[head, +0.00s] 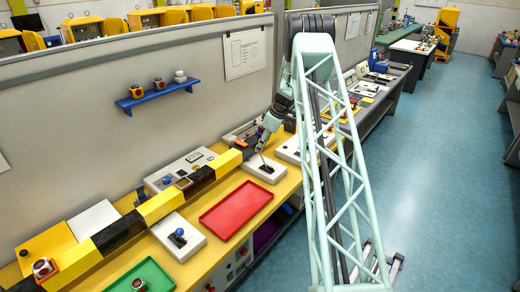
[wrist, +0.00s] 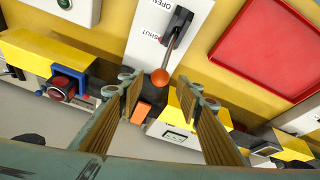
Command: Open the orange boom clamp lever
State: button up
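The clamp lever is a thin grey rod with an orange ball (wrist: 160,76) on its end. It rises from a dark slot on a white plate (wrist: 148,20) marked OPEN and SHUT. The ball hangs on the SHUT side in the wrist view. In the head view the plate (head: 268,176) sits on the yellow bench, just below my gripper (head: 265,136). In the wrist view my gripper (wrist: 160,98) is open, with a finger on each side. The ball appears between and just beyond the fingertips, with no visible contact.
The yellow and black boom (head: 160,206) runs along the bench at left. A red tray (head: 236,210), a blue-knobbed lever plate (head: 180,248) and a green tray (head: 145,275) lie nearer. In the wrist view, an orange block (wrist: 141,113) shows between the fingers. The aisle at right is clear.

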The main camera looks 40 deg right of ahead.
aim_at(262, 158)
jog(key=shift+x, duration=1.45)
jog(key=shift+c, duration=0.3)
grip_shut()
